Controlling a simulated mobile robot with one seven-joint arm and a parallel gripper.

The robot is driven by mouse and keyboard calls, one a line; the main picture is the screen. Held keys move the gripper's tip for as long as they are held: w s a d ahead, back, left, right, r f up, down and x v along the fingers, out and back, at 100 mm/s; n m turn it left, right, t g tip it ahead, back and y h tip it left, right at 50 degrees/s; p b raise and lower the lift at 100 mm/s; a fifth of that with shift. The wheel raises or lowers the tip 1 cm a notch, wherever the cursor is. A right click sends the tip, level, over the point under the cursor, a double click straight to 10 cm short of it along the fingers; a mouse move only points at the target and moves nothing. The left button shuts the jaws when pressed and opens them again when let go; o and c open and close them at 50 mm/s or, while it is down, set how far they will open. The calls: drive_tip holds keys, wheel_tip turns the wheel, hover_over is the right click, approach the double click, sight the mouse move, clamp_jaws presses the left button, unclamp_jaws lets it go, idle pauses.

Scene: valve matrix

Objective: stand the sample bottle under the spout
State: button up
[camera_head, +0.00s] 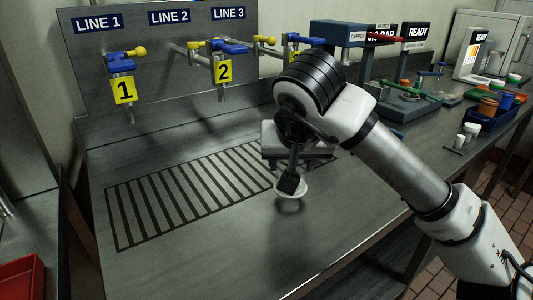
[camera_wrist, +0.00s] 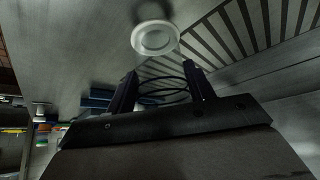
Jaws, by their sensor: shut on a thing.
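My gripper (camera_head: 289,180) is low over the steel bench, in front of the right part of the slotted drain grate. It is shut on a clear sample bottle, whose faint rings show between the fingers in the wrist view (camera_wrist: 163,92). A white round end (camera_wrist: 153,38) shows beyond the fingertips and appears below them in the head view (camera_head: 291,189). I cannot tell whether it touches the bench. The spout under tag 1 (camera_head: 129,113) and the spout under tag 2 (camera_head: 221,93) hang from the back panel. My arm hides the area below the third valve.
The drain grate (camera_head: 150,210) lies below the spouts. Blue valve handles (camera_head: 120,59) with yellow knobs stick out above them. At right stand bench devices with a green part (camera_head: 412,92), small white containers (camera_head: 461,140) and a blue bin (camera_head: 477,122). The bench front left is clear.

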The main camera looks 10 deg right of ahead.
drive_tip(key=shift+s+f, duration=0.1)
drive_tip(key=shift+f, duration=0.05)
drive_tip(key=w+d, duration=0.1)
drive_tip(key=w, duration=0.3)
drive_tip(key=w+d+p, duration=0.1)
drive_tip(key=w, duration=0.4)
drive_tip(key=w+d+p, duration=0.1)
drive_tip(key=w, duration=0.3)
drive_tip(key=shift+w+d, duration=0.2)
drive_tip(key=shift+d, duration=0.05)
drive_tip(key=w, duration=0.1)
drive_tip(key=w+p, duration=0.1)
drive_tip(key=w+d+f, duration=0.1)
drive_tip(key=w, duration=0.1)
drive_tip(key=shift+p, duration=0.3)
drive_tip(key=shift+s+f, duration=0.1)
drive_tip(key=shift+f, duration=0.2)
drive_tip(key=shift+f, duration=0.2)
drive_tip(key=o, duration=1)
drive_tip(key=shift+c, duration=0.2)
drive_tip(key=shift+r, duration=0.1)
